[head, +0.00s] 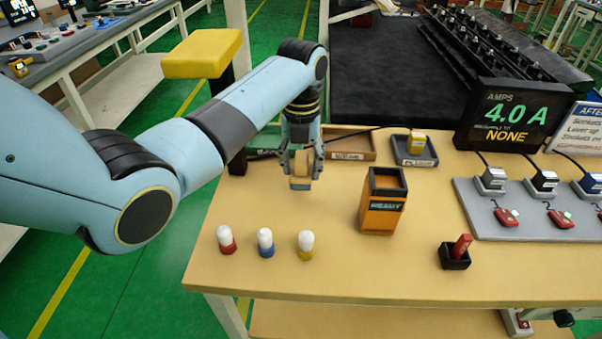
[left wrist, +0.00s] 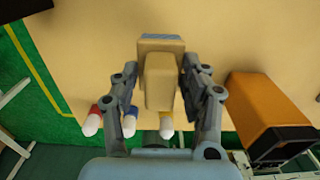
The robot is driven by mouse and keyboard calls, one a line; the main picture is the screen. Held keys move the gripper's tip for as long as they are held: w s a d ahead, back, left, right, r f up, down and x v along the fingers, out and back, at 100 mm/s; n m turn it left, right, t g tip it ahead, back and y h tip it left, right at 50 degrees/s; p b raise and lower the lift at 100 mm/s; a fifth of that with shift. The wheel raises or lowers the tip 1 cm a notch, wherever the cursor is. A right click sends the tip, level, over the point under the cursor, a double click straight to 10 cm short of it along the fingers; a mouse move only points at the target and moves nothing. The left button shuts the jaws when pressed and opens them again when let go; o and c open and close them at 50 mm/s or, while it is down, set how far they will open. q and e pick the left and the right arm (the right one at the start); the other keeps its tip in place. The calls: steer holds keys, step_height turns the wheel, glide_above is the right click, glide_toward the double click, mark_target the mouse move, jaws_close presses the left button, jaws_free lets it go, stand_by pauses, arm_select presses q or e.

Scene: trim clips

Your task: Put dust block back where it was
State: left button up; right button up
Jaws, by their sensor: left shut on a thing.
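My left gripper (head: 301,170) is shut on a tan block (head: 300,183), apparently the dust block, and points down over the back left of the table. In the left wrist view the tan block (left wrist: 160,82) sits between both fingers, with a wider part and a blue-grey edge at its far end. Whether it touches the table is hard to tell. Behind the gripper are a green tray (head: 264,139), a brown labelled tray (head: 352,141) and a dark labelled tray (head: 428,151) holding a yellow-topped block (head: 417,142). My right gripper is out of view.
An orange box (head: 380,216) marked READY stands right of the gripper. White-topped red (head: 226,241), blue (head: 265,244) and yellow (head: 305,246) pegs stand in front. A small black holder (head: 454,259) with a red piece and a grey panel (head: 470,210) lie right. The front middle table is clear.

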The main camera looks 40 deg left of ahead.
mark_target(301, 178)
arm_select(q)
steer(key=shift+f, duration=2.05)
steer(key=o, duration=1)
steer(key=shift+f, duration=0.1)
step_height(301, 178, up, 12)
steer(key=shift+r, duration=0.15)
steer(key=shift+s, duration=0.1)
